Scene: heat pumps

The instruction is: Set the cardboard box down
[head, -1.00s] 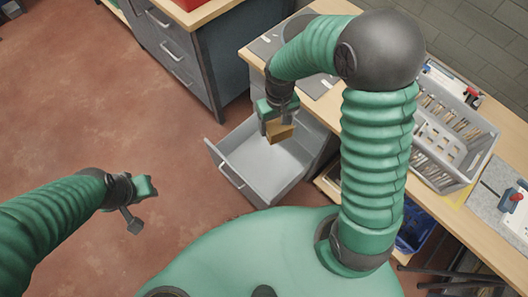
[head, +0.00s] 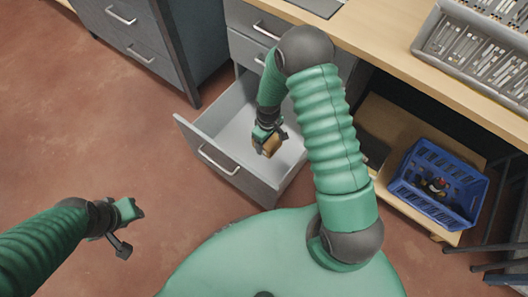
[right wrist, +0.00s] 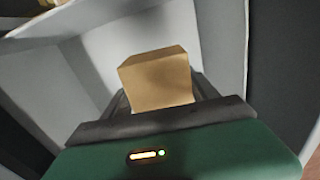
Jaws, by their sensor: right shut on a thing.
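A small tan cardboard box (head: 271,147) is between the jaws of my right gripper (head: 268,139). The right gripper is shut on it. In the head view the box shows against the inside of an open grey drawer (head: 237,178). In the right wrist view the box (right wrist: 157,80) sticks out beyond the dark fingers, with pale drawer walls around it. I cannot tell whether the box touches the drawer floor. My left gripper (head: 128,228) is at the lower left, away from the drawer, with no object seen in it; its jaw opening is unclear.
The drawer pulls out from under a wooden workbench (head: 390,50). A grey crate (head: 430,45) of slim parts stands on the bench. A blue crate (head: 430,205) sits on a low shelf at right. A grey drawer cabinet (head: 150,55) stands at upper left. Red-brown floor is open at left.

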